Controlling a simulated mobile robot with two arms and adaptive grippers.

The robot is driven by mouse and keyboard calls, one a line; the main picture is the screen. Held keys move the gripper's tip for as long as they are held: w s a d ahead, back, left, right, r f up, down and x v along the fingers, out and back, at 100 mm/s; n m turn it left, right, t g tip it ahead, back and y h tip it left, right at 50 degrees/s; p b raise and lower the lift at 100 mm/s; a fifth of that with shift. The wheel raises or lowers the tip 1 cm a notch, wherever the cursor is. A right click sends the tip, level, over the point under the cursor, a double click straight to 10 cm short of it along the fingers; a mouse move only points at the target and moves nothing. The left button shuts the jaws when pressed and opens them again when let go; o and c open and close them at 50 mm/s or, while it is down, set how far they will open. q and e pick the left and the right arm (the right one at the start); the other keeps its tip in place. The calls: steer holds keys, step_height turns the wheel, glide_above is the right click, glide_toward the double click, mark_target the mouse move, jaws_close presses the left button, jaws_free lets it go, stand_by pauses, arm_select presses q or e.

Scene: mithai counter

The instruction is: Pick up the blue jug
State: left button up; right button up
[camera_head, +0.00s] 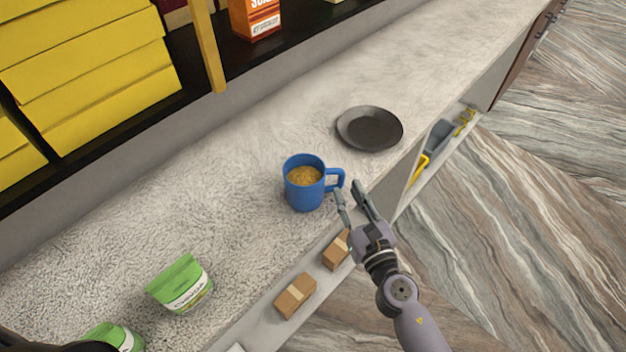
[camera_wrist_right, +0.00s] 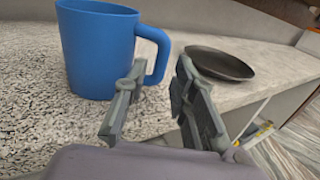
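The blue jug (camera_head: 304,190) stands upright on the speckled counter with a yellow-brown filling inside. Its handle points right, towards my right gripper. It also shows in the right wrist view (camera_wrist_right: 95,50), at upper left, with its handle between the two finger lines. My right gripper (camera_head: 347,187) is open and empty, with its fingertips close to the handle; it also shows in the wrist view (camera_wrist_right: 160,65). I cannot tell whether a finger touches the handle. My left gripper is not clearly in view.
A dark plate (camera_head: 370,129) lies behind and right of the jug. Green tubs (camera_head: 181,284) stand at front left. Small brown boxes (camera_head: 295,296) sit on a lower ledge along the counter's edge. Yellow boxes (camera_head: 90,80) and an orange box (camera_head: 254,18) fill the back shelf.

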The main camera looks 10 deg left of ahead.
mark_target(342, 182)
steer(key=shift+f+x, duration=0.2)
steer(key=shift+x, duration=2.55)
steer(key=shift+s, duration=0.1)
steer(key=shift+c, duration=0.5)
jaws_close()
